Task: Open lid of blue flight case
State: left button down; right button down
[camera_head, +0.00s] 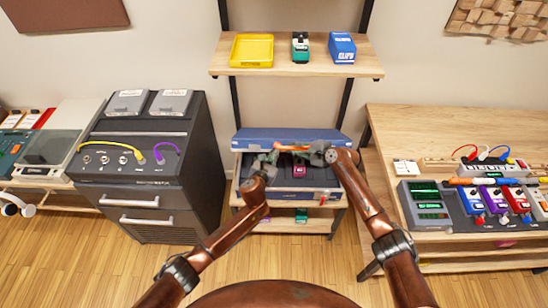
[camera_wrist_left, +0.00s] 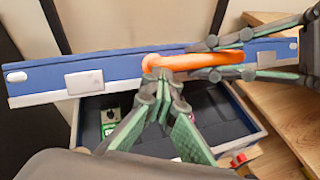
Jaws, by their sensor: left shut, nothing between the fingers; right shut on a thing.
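The blue flight case (camera_head: 290,195) rests on the shelf unit in the middle. Its blue lid (camera_head: 290,137) is raised at the back, and the dark interior shows. In the left wrist view the lid (camera_wrist_left: 110,70) shows its front edge with latch plates. An orange handle (camera_wrist_left: 195,62) is on that edge. My right gripper (camera_head: 308,152) is shut on the right part of the handle; its fingers show in the left wrist view (camera_wrist_left: 235,57). My left gripper (camera_head: 262,163) is shut and empty, its fingertips (camera_wrist_left: 165,82) at the handle's left end; I cannot tell if they touch.
Small pedals (camera_wrist_left: 110,120) lie inside the case. A dark amp cabinet (camera_head: 140,165) stands left. A wooden table (camera_head: 450,120) with several pedals stands right. The floor in front is clear.

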jog(key=shift+s+a+f, duration=0.1)
jog(key=shift+s+f, duration=0.4)
jog(key=shift+f, duration=0.15)
jog(key=c, duration=2)
grip_release()
jog(key=shift+s, duration=0.1)
jog(key=shift+o, duration=0.6)
jog(key=shift+r, duration=0.2)
